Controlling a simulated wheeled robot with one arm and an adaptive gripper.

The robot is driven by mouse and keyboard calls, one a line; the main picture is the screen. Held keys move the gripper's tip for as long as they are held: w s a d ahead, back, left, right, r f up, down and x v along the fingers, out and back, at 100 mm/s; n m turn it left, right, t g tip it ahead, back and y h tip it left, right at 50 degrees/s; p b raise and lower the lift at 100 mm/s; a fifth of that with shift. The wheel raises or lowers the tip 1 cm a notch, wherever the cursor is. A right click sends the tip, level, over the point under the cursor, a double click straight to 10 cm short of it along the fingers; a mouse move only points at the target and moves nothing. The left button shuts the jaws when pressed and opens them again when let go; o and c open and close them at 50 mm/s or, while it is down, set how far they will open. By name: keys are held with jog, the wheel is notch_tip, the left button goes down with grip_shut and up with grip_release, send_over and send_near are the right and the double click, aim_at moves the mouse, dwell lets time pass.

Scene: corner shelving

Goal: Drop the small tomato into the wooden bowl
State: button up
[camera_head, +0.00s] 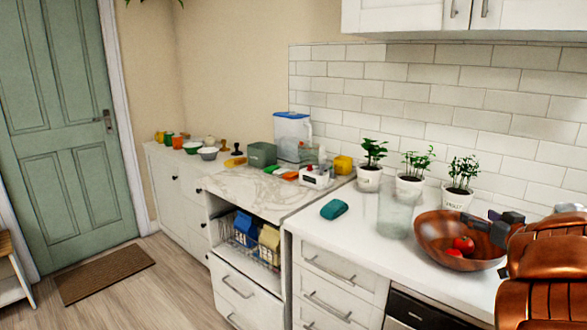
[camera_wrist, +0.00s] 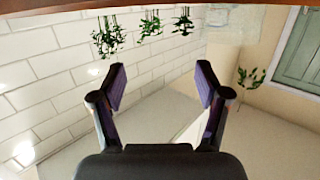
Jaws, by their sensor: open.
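The wooden bowl (camera_head: 428,232) is a wide brown bowl on the white counter, at the right in the head view. Red tomato shapes (camera_head: 463,243) lie inside it; they overlap, and I cannot tell which is the small tomato. My gripper (camera_head: 497,221) is at the bowl's right side, its dark fingers over or beside the rim. In the wrist view my gripper (camera_wrist: 161,79) is open, with nothing between its spread fingers. A brown strip along the top edge of that view may be the bowl's rim. No tomato shows in the wrist view.
Potted plants (camera_head: 410,182) stand behind the bowl along the tiled wall. A clear glass container (camera_head: 396,216) stands just left of the bowl. A teal object (camera_head: 334,209) lies farther left. The front of the counter left of the bowl is clear.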

jog(key=s+r, duration=0.1)
jog(key=s, duration=0.8)
jog(key=shift+s+d+r, duration=0.15)
jog(key=shift+d+r, duration=0.1)
jog(key=shift+d, duration=0.15)
jog(key=s+d+r+m+g+h+p, duration=0.2)
jog(key=s+r+m+g+h+p, duration=0.25)
jog(key=h, duration=0.45)
jog(key=s+a+f+n+g+y+p, duration=0.1)
jog(key=s+a+f+g, duration=0.3)
jog(key=s+a, duration=0.6)
jog(key=s+a+f+n+g+y+p, duration=0.1)
jog(key=s+a+f+g+y, duration=0.3)
jog(key=s+a, duration=0.6)
jog(key=s+a+f+n+g+y+p, duration=0.1)
jog(key=s+a+g, duration=0.4)
jog(key=s+a, duration=0.6)
notch_tip(320, 180, down, 3)
jog(key=shift+a+r+y+p, duration=0.1)
jog(key=shift+a+y+p, duration=0.2)
jog(key=shift+y, duration=0.5)
jog(key=shift+s+d+n+g, duration=0.1)
jog(key=shift+n+g, duration=0.15)
